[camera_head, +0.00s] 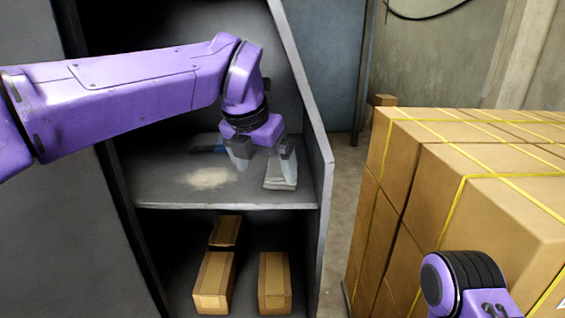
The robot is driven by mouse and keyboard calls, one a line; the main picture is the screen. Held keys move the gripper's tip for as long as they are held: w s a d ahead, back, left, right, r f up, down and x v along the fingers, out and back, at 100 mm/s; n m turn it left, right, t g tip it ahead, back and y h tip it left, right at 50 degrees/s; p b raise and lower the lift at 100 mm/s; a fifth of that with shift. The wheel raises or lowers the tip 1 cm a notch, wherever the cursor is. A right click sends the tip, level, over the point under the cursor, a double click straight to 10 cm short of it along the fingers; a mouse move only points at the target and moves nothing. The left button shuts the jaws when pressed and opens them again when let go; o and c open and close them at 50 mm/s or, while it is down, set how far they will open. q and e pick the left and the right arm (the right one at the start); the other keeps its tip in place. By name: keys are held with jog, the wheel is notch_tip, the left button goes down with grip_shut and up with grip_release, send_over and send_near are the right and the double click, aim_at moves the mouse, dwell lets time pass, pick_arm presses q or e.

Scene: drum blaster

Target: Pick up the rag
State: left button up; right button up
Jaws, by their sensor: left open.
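The rag (279,184) looks like a pale grey folded cloth lying on the cabinet shelf (160,190), near its right side. My left gripper (264,168) is inside the cabinet above the shelf, pointing down with its fingers apart. Its right finger is over the rag and hides part of it; its left finger is to the left of the rag. I cannot tell whether the right finger touches the cloth. Part of my right arm shows at the lower right, but its gripper is not in view.
The cabinet's right side wall (312,135) stands close to the rag. Several small cardboard boxes (213,280) sit in the compartment below. A large strapped stack of cartons (470,190) stands at the right.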

aim_at(280, 168)
pick_arm(q)
jog(key=w+p, duration=0.1)
jog(key=w+d+p, duration=0.1)
jog(key=w, duration=0.1)
jog(key=w+d+p, duration=0.1)
jog(key=w, duration=0.1)
jog(key=shift+d+r, duration=0.15)
jog(key=shift+r, duration=0.15)
jog(key=x, duration=0.4)
jog(key=shift+s, duration=0.1)
jog(key=shift+r, duration=0.1)
jog(key=c, duration=0.9)
